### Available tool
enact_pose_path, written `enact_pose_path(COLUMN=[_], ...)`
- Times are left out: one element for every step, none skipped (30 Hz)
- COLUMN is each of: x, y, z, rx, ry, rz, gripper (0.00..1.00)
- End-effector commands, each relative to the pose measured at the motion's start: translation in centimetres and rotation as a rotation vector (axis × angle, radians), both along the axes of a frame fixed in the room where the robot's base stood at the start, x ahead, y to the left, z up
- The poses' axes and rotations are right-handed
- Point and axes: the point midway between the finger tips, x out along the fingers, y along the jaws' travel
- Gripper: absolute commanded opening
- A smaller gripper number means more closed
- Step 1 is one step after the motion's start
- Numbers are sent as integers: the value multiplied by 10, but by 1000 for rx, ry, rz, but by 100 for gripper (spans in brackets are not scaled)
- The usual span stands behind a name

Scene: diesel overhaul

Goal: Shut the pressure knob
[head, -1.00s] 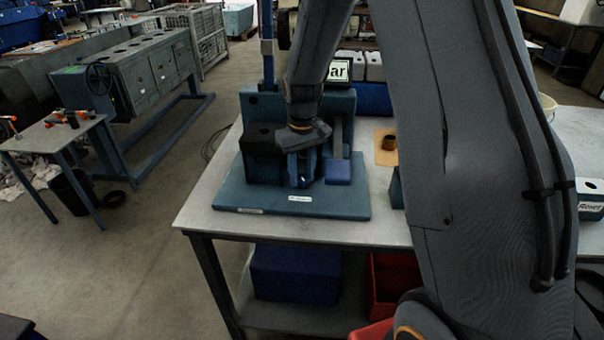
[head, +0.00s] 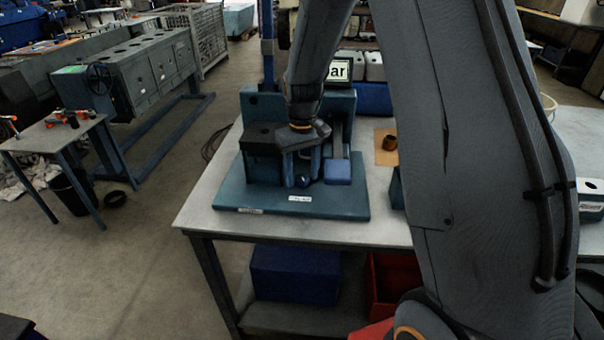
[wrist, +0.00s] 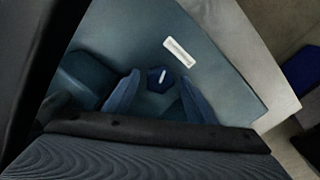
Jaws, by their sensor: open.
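The pressure knob (wrist: 158,79) is a small dark blue, many-sided knob with a white mark, on the teal base plate (wrist: 215,72) of the test stand. In the head view the knob (head: 302,181) shows low between my fingers, partly hidden by them. In the wrist view the two blue fingers of my gripper (wrist: 159,86) stand apart, one on each side of the knob, with gaps visible. I cannot tell their exact height over it.
A teal block (head: 262,150) stands left of my gripper and a blue-ended lever (head: 338,170) close on its right. A white label (wrist: 179,52) lies on the plate near the knob. The grey table (head: 205,215) is clear in front of the stand.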

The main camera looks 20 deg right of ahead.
Motion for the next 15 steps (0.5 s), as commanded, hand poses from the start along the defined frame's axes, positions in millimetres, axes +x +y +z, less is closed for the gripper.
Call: enact_pose_path(x=[1,1,1,1,2,2,1,2,2,2,2,1,2,2,1], y=[0,0,0,0,0,0,0,0,0,0,0,0,0,0,0], z=[3,5,9,12,16,22,27,32,39,43,48,54,58,62,66], rx=[0,0,1,0,0,0,0,0,0,0,0,0,0,0,0], ry=[-2,-3,-3,-3,-4,-4,-4,-6,-4,-5,-5,-4,-5,-4,-4], rz=[0,0,0,0,0,0,0,0,0,0,0,0,0,0,0], gripper=[51,51,51,51,51,51,51,51,51,51,51,51,51,51,51])
